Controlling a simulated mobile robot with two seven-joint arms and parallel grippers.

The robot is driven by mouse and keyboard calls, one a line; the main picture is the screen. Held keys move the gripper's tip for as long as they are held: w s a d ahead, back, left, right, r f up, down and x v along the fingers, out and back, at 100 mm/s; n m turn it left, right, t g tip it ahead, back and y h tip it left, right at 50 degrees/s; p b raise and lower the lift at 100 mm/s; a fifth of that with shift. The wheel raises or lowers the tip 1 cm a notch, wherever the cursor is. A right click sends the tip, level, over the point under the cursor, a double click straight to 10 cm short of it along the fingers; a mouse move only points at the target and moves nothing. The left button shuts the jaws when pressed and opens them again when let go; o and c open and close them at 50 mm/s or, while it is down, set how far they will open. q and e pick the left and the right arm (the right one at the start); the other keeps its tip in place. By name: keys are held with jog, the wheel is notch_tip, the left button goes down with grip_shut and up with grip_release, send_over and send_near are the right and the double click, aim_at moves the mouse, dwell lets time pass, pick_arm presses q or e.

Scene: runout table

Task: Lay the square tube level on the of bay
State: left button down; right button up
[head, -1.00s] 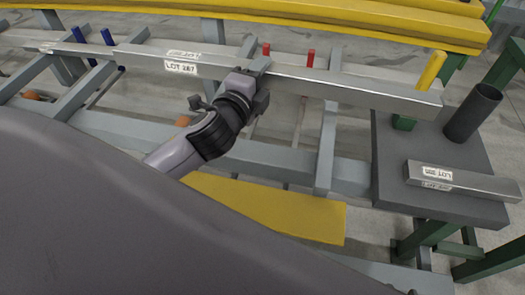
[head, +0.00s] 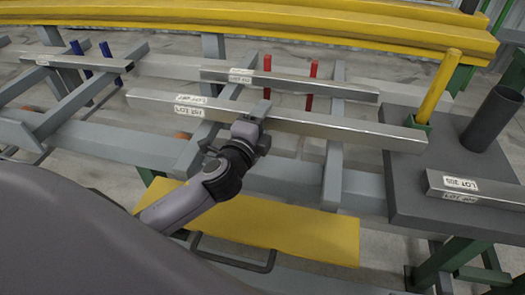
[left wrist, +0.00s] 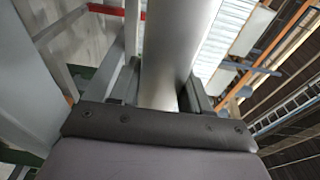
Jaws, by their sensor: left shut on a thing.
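My left gripper (head: 258,114) is shut on a long silver square tube (head: 330,127) with white lot labels near its left part. The tube crosses the grey rails of the rack, roughly parallel to the tubes behind it; I cannot tell the gap beneath it. Its right end is in front of the yellow post (head: 440,85), by the grey plate. In the left wrist view the tube (left wrist: 178,45) runs between the two fingers (left wrist: 162,88). Behind it, a shorter labelled tube (head: 310,85) lies by two red posts (head: 312,78). My right gripper is out of view.
Another tube (head: 75,62) lies at the left by two blue posts (head: 106,50). A short labelled tube (head: 485,190) and a dark cylinder (head: 492,118) are on the grey plate (head: 420,195). Yellow beams (head: 300,18) span the back. A yellow panel (head: 290,228) is in front.

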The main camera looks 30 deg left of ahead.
pick_arm(q)
notch_tip(320, 180, down, 3)
jog(key=shift+r+b, duration=0.1)
jog(key=shift+b, duration=0.45)
notch_tip(320, 180, down, 4)
jog(key=shift+b, duration=1.05)
jog(key=shift+f, duration=0.2)
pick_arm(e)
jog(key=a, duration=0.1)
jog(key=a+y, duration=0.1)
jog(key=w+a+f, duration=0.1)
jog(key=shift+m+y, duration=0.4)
pick_arm(q)
jog(key=shift+f+b, duration=0.4)
jog(key=shift+b, duration=0.05)
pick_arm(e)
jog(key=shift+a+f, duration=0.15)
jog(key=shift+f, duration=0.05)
pick_arm(q)
jog(key=shift+f, duration=0.1)
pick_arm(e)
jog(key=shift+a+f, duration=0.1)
pick_arm(q)
jog(key=c, duration=0.5)
grip_release()
jog(key=shift+f, duration=0.1)
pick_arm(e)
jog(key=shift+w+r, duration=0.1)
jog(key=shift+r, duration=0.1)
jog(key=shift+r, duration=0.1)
